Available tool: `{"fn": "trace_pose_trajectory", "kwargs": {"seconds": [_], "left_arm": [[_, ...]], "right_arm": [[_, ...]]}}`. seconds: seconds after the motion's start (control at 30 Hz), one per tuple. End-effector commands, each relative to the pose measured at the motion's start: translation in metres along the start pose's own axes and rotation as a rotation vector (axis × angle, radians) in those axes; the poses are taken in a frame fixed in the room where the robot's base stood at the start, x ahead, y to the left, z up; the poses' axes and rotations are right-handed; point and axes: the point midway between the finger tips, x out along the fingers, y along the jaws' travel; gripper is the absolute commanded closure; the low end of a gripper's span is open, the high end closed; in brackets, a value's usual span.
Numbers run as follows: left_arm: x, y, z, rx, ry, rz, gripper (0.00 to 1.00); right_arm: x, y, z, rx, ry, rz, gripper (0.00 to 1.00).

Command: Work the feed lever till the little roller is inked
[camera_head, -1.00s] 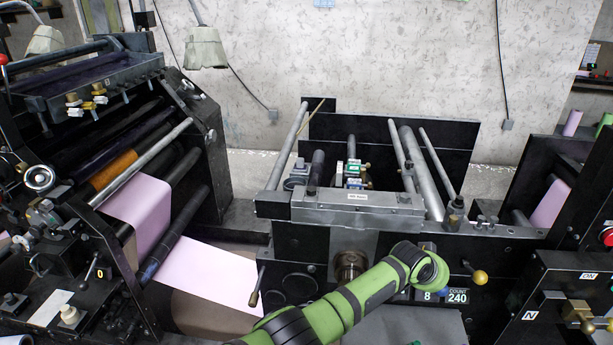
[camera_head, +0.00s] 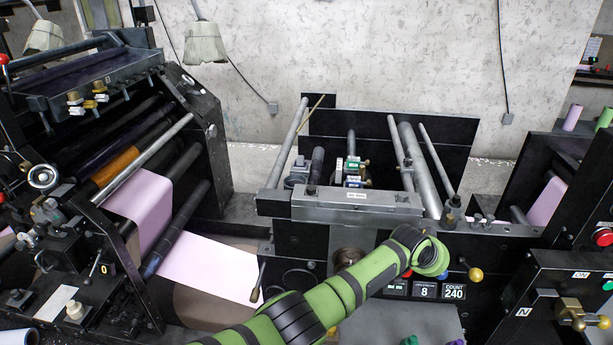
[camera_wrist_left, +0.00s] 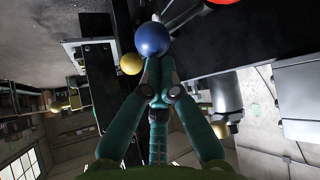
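My left arm reaches over the front of the middle machine. In the head view the blue knob (camera_head: 441,275) shows below my wrist, which hides the fingers. A yellow ball knob (camera_head: 475,274) sticks out to its right, and a red knob (camera_head: 406,272) to its left. I cannot tell which is the feed lever. A small orange roller (camera_head: 114,167) sits in the left machine.
Displays reading 8 and 240 (camera_head: 440,291) sit below my wrist. A dark-handled lever (camera_head: 257,285) stands left of my arm. The left press carries a pink web (camera_head: 205,268). A right-hand panel (camera_head: 565,300) has a red button (camera_head: 602,237) and a brass handle.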

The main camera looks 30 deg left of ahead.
Motion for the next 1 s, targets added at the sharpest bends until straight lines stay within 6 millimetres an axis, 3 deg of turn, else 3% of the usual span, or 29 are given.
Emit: {"fn": "trace_pose_trajectory", "kwargs": {"seconds": [1.0], "left_arm": [[0.022, -0.001, 0.027, 0.0, -0.001, -0.001, 1.0]], "right_arm": [[0.02, 0.0, 0.002, 0.0, 0.0, 0.0, 0.08]]}}
